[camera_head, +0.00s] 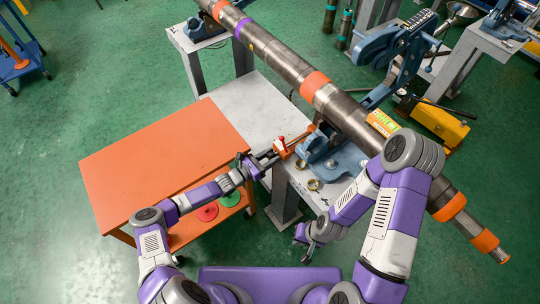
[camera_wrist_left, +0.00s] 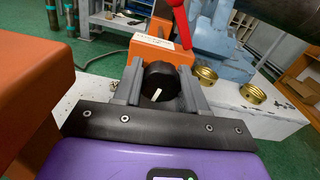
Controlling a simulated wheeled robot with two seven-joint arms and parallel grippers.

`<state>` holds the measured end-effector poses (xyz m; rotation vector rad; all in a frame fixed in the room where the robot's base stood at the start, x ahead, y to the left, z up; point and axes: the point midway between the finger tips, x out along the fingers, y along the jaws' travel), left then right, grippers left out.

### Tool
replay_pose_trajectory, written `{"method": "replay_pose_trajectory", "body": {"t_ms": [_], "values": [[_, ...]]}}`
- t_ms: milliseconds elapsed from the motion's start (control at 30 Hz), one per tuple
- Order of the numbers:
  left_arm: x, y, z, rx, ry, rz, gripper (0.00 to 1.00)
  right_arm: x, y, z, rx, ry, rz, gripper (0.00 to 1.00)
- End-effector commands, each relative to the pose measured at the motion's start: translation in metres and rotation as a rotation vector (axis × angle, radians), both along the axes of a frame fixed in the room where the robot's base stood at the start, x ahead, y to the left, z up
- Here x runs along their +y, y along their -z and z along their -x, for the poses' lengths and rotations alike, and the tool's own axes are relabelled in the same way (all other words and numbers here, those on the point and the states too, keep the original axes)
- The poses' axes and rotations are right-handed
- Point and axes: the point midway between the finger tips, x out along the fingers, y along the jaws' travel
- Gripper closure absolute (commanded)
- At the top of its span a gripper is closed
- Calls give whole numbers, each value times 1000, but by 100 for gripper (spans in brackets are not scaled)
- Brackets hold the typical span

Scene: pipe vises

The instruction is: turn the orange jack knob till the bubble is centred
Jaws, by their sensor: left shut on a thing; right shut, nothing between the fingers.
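The orange jack (camera_head: 284,149) sits at the edge of the grey bench, beside the blue vise, with a red lever on top; its block (camera_wrist_left: 150,47) also shows in the left wrist view. Its round black knob (camera_wrist_left: 168,80) with a white mark faces my left gripper (camera_head: 268,158). The left gripper's fingers (camera_wrist_left: 163,85) are shut around the knob, one on each side. A yellow-green level (camera_head: 382,123) rests on the long pipe (camera_head: 345,108); its bubble is too small to read. My right gripper (camera_head: 307,243) hangs shut and empty, low in front of the bench.
An orange-topped table (camera_head: 160,160) stands left of the bench (camera_head: 245,105). A blue vise (camera_head: 322,150) stands right of the jack. Brass rings (camera_wrist_left: 252,93) lie on the bench near it. The pipe runs diagonally overhead.

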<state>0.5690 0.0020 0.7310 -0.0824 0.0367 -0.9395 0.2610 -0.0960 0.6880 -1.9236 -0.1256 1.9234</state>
Motion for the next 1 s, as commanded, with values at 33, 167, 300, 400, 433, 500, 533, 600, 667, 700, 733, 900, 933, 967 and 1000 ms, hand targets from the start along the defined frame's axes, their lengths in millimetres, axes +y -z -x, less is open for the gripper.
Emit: {"method": "replay_pose_trajectory", "body": {"t_ms": [33,167,300,400,433,500,533,600,667,700,733,900,933,967,1000], "values": [[-6,3,5,30,13,13,89,0,-1,0,0,0,0,100],[-7,3,5,83,14,52,89,0,-2,0,0,0,0,100],[-7,4,5,122,14,79,89,0,-3,0,0,0,0,100],[-7,4,6,138,14,90,89,0,-4,0,0,0,0,100],[-6,4,6,142,14,92,89,0,-4,0,0,0,0,100],[-7,4,6,147,14,97,89,0,-4,0,0,0,0,100],[-7,4,6,149,14,98,89,0,-4,0,0,0,0,100],[-7,5,6,151,15,99,89,0,-4,0,0,0,0,100],[-7,5,6,151,15,100,89,0,-4,0,0,0,0,100],[-7,5,6,151,15,100,89,0,-4,0,0,0,0,100],[-7,5,6,152,15,99,89,0,-4,0,0,0,0,100],[-7,5,6,151,15,98,89,0,-4,0,0,0,0,100],[-7,5,6,151,15,98,54,0,-4,0,0,0,0,100],[-7,5,6,151,15,98,50,0,-4,0,0,0,0,100],[-7,5,6,151,14,98,44,0,-4,0,0,0,0,100]]}}
